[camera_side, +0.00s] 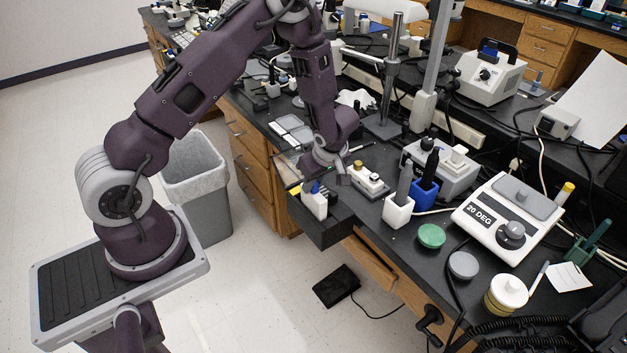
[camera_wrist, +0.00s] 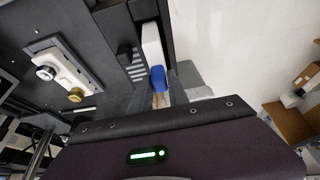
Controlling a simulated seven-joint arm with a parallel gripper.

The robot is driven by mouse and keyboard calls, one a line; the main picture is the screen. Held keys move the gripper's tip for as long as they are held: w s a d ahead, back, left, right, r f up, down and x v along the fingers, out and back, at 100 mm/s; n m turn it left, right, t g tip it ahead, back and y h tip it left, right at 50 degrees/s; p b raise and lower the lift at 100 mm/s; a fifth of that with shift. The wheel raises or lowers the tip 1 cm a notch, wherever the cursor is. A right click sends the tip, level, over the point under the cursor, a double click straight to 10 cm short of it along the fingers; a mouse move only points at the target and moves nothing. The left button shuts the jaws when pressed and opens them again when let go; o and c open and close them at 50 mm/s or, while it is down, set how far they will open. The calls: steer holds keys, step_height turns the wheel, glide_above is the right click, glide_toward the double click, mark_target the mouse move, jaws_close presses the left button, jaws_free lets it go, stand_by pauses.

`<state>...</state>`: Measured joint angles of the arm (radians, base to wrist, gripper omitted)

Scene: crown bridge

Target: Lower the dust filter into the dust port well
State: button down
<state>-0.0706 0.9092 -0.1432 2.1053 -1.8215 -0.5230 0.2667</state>
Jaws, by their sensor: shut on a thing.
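My gripper (camera_side: 314,182) points down at the front edge of the bench, mostly hidden behind my wrist. It is shut on what looks like the dust filter, a white block with a blue top (camera_side: 316,204). In the wrist view the white block (camera_wrist: 152,45) runs away from the blue part (camera_wrist: 158,78), just beyond the wrist's dark edge. The filter is at a dark box-like holder (camera_side: 322,228) on the bench front, which I take for the dust port well. I cannot tell whether the filter is inside the opening or above it.
A white two-knob device (camera_side: 368,181) sits close by on the bench; it also shows in the wrist view (camera_wrist: 62,74). A white holder (camera_side: 397,211) and a blue holder (camera_side: 422,192) stand to the right. A grey bin (camera_side: 196,170) is on the floor left.

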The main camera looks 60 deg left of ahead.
steer(key=shift+f, duration=2.55)
